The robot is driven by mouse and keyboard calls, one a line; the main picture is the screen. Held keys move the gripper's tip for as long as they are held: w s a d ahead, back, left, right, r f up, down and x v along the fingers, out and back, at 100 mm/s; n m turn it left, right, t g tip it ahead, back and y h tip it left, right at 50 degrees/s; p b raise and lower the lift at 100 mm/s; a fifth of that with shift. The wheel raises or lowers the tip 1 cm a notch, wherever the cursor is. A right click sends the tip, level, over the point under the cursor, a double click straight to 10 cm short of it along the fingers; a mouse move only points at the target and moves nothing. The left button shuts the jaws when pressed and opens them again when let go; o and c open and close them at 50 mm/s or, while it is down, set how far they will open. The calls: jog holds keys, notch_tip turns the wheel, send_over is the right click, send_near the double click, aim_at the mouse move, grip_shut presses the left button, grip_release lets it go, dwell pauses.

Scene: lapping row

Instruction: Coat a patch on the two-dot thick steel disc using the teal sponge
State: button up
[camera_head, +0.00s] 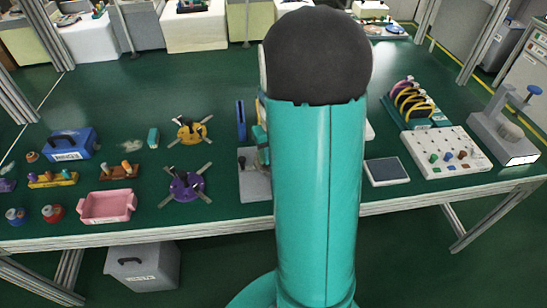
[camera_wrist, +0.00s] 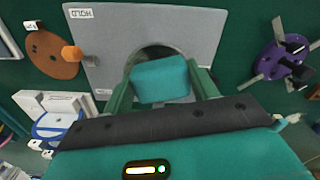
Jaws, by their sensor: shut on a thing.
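My gripper (camera_wrist: 161,88) is shut on the teal sponge (camera_wrist: 160,80), a rounded block between its two green fingers in the wrist view. The sponge is in front of a grey plate (camera_wrist: 110,45) marked HOLD. A round dark-rimmed shape (camera_wrist: 157,52) on the plate is mostly hidden by the sponge; I cannot tell whether it is the steel disc, and no dots show on it. I cannot tell whether the sponge touches it. In the head view the plate (camera_head: 252,187) shows left of my arm, which hides most of the gripper.
A brown disc (camera_wrist: 45,52) with dark spots and an orange knob lies left of the plate in the wrist view. A purple spoked fixture (camera_head: 186,185), a yellow one (camera_head: 190,130) and a pink tray (camera_head: 107,206) stand left. A dark pad (camera_head: 386,172) and white board (camera_head: 440,150) lie right.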

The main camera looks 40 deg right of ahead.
jog(key=shift+r, duration=0.65)
jog(key=shift+r, duration=0.1)
jog(key=shift+r, duration=1.4)
